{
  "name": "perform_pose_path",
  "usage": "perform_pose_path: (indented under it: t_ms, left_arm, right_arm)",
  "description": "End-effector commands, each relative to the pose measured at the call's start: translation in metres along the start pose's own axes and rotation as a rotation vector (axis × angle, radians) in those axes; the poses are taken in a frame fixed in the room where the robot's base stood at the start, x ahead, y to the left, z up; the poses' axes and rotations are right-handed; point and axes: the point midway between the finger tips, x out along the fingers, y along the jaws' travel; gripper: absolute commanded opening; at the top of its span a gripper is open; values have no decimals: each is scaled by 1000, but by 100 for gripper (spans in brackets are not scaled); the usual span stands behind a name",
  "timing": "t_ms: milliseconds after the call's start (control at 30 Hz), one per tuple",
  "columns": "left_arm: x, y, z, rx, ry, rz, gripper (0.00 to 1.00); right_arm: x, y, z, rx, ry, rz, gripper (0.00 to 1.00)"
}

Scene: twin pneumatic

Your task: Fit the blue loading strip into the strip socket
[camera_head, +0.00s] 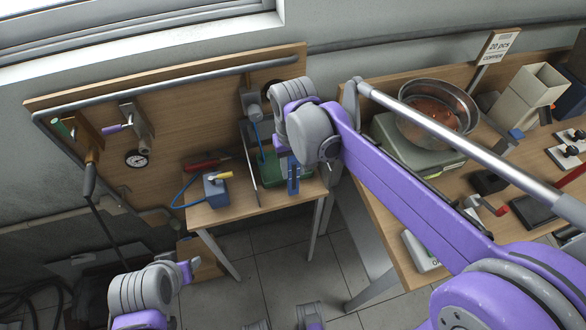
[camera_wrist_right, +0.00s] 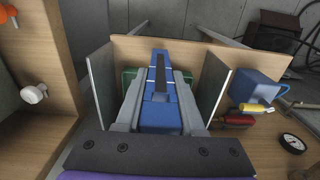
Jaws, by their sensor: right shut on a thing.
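The blue loading strip (camera_wrist_right: 166,115) is between the two grey fingers of my right gripper (camera_wrist_right: 158,85) in the right wrist view. It has a dark band along its middle. My right gripper is shut on it. In the head view the strip (camera_head: 293,178) hangs upright below my right wrist, over the right part of the small wooden table. A green block (camera_head: 268,170) stands close beside it; in the wrist view the strip and fingers partly hide it. I cannot make out the strip socket. My left arm shows at the lower left, without visible fingers.
Thin upright panels stand on both sides, left (camera_wrist_right: 101,82) and right (camera_wrist_right: 212,88). A blue box (camera_head: 215,190) with a yellow-handled tool is on the small table (camera_head: 225,214). A steel bowl (camera_head: 437,108) is on the right bench.

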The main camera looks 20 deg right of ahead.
Motion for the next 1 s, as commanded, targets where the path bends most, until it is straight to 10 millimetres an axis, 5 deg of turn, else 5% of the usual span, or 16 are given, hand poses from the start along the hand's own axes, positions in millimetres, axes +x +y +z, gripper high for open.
perform_pose_path:
  t_ms: [467, 500, 633, 1000]
  left_arm:
    - [3, 0, 2, 0, -1, 0, 50]
    - [3, 0, 2, 0, -1, 0, 50]
    - [2, 0, 2, 0, -1, 0, 50]
    - [0, 0, 0, 0, 0, 0, 50]
  right_arm:
    - [12, 0, 0, 0, 0, 0, 0]
    - [12, 0, 0, 0, 0, 0, 41]
    - [12, 0, 0, 0, 0, 0, 64]
    - [7, 0, 0, 0, 1, 0, 67]
